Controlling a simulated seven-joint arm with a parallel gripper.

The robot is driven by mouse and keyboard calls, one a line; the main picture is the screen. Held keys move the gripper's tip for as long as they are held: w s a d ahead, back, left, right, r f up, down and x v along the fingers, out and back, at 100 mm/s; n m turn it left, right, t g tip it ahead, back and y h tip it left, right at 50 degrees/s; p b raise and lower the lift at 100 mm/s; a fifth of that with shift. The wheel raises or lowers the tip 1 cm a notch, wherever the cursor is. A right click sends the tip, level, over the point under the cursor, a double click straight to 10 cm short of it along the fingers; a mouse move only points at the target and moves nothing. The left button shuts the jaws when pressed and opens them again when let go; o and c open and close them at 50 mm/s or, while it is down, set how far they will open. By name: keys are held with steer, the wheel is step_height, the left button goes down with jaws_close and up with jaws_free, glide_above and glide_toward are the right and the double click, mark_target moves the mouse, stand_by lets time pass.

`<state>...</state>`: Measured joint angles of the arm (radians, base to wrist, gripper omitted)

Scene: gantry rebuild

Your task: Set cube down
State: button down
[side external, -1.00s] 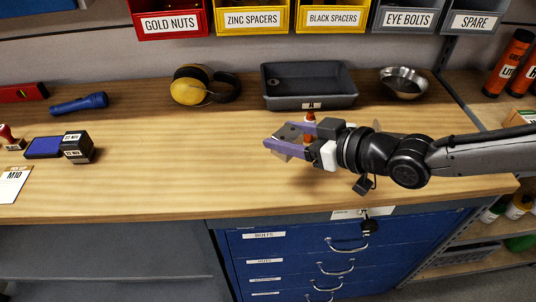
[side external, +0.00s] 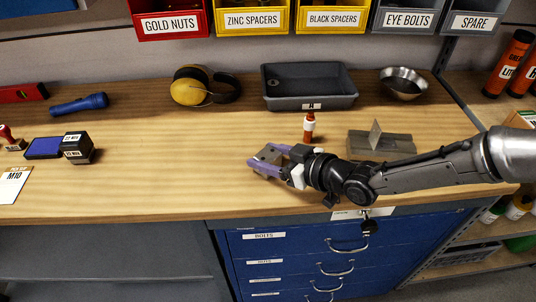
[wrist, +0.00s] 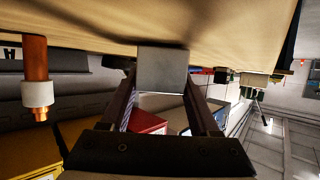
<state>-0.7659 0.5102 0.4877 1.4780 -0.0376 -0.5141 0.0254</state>
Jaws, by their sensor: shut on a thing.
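The cube (side external: 268,154) is a plain grey metal block. My gripper (side external: 264,163) is shut on it, with a purple finger on each side, over the front middle of the wooden bench. In the wrist view the cube (wrist: 162,70) sits between the fingertips (wrist: 160,85), against the bench top, which shows along the upper edge. A dark shadow lies on the wood beside it. The cube is at or very close to the bench surface; I cannot tell if it touches.
A grey block with an upright plate (side external: 381,143) lies to the right. A grey tray (side external: 310,88), ear defenders (side external: 200,86) and a metal bowl (side external: 404,83) stand at the back.

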steer(key=shift+f, duration=0.1)
steer(key=shift+c, duration=0.6)
jaws_free()
steer(key=shift+s+d+r, duration=0.1)
steer(key=shift+r, duration=0.1)
steer(key=v, duration=1.1)
steer(key=shift+s+d+r, duration=0.15)
steer(key=shift+s+d, duration=0.05)
